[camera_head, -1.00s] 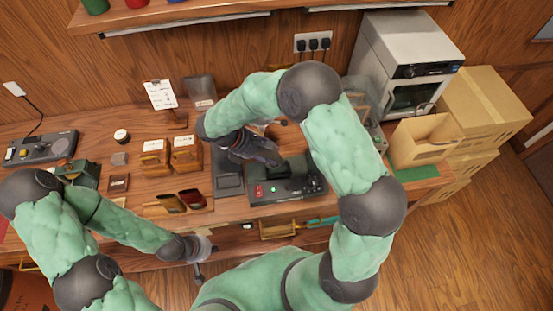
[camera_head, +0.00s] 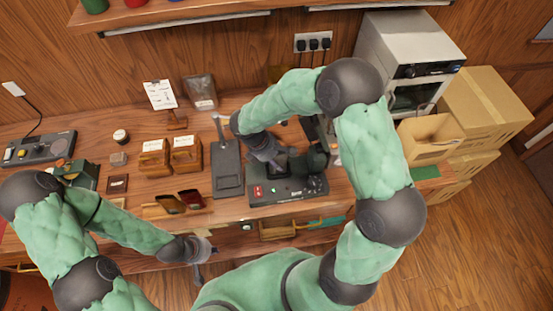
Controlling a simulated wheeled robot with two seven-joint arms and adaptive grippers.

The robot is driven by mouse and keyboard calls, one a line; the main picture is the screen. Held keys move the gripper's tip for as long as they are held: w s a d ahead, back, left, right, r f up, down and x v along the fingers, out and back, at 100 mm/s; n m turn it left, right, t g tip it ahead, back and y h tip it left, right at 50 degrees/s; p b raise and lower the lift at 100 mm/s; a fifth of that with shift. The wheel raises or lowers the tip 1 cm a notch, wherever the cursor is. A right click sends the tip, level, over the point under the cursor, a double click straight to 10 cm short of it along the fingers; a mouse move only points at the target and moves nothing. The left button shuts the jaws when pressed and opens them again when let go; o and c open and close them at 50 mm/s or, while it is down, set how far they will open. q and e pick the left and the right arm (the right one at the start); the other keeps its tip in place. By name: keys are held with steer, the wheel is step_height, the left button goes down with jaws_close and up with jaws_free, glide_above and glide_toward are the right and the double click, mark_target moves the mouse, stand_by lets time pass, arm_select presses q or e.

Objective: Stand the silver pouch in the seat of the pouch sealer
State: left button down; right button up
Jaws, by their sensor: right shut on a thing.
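The pouch sealer (camera_head: 289,191) is a dark machine with a red and a green light on its front, at the middle of the bench. My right gripper (camera_head: 276,165) is over the rear left part of the sealer, pointing down. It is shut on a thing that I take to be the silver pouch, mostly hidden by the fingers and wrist. Whether the pouch touches the seat cannot be told. My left gripper (camera_head: 200,262) is low at the bench's front edge, away from the sealer; its finger opening is unclear.
A dark flat stand with a post (camera_head: 227,170) is left of the sealer. Wooden boxes (camera_head: 186,156) with white labels are further left. A grey panel (camera_head: 200,92) leans at the wall. An open carton (camera_head: 430,137) and a metal oven (camera_head: 408,62) are right.

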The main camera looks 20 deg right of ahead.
steer(key=shift+f, duration=0.3)
steer(key=shift+f, duration=0.1)
steer(key=o, duration=1)
steer(key=shift+c, duration=0.2)
steer(key=shift+w+r, duration=0.1)
steer(key=shift+r, duration=0.35)
steer(key=p+v, duration=0.2)
steer(key=v, duration=0.9)
steer(key=shift+a+r, duration=0.3)
steer(key=shift+r, duration=0.05)
steer(key=shift+f, duration=0.1)
